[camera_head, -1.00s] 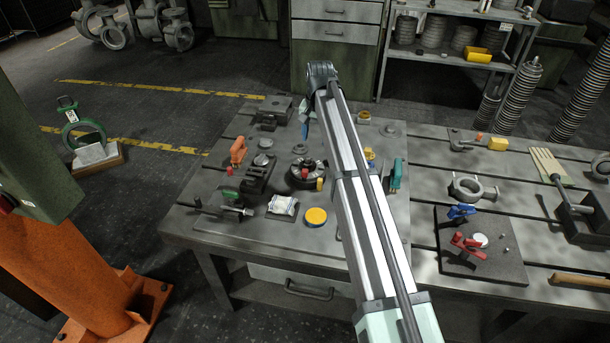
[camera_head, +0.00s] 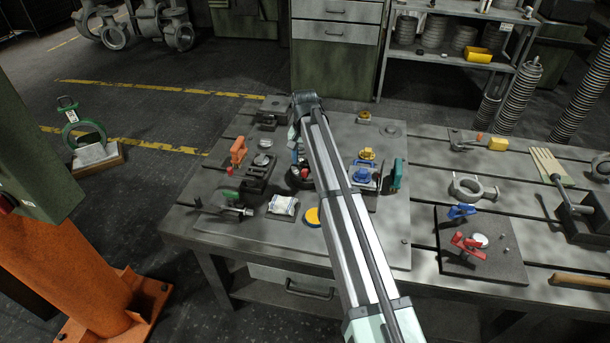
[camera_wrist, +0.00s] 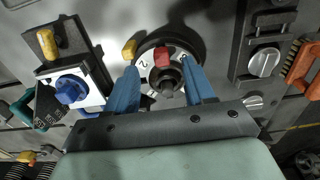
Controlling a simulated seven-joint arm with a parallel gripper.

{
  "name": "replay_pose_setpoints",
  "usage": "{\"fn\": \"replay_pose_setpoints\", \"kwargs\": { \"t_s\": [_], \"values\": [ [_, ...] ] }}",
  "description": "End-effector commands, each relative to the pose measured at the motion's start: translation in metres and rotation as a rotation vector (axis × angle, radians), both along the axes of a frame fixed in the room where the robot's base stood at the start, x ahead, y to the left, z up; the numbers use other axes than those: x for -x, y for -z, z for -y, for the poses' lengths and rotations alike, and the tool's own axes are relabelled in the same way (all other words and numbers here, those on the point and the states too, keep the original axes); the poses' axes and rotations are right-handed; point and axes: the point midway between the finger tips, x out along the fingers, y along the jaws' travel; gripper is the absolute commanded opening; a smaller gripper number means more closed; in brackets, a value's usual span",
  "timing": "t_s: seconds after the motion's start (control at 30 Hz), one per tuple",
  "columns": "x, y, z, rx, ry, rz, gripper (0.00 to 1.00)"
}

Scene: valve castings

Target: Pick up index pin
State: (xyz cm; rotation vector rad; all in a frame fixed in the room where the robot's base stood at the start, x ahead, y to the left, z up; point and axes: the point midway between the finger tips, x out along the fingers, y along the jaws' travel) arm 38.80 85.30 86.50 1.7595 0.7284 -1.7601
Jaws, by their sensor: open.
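In the wrist view a round indexing dial (camera_wrist: 145,70) with a numbered pale face lies under my gripper (camera_wrist: 160,64). A yellow knob (camera_wrist: 130,48) sits at the dial's rim. I cannot tell for certain which of these is the index pin. My gripper's blue fingers are open, one to each side of the red knob and post, with nothing held. In the head view my arm hides part of the dial (camera_head: 299,180).
A blue-knobbed fixture (camera_wrist: 72,90) and a yellow piece (camera_wrist: 47,43) stand left in the wrist view. A dark fixture with a silver disc (camera_wrist: 264,62) and an orange clamp (camera_wrist: 303,70) stand right. The head view shows the bench's front (camera_head: 270,240) clear.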

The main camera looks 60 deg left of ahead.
Motion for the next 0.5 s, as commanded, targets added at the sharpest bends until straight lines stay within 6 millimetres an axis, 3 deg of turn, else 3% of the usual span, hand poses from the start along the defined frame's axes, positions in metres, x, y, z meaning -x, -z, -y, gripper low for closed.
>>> {"fn": "replay_pose_setpoints", "kwargs": {
  "t_s": [0.5],
  "values": [
    [0.0,0.051,-0.002,0.0,0.0,0.0,0.53]
  ]
}}
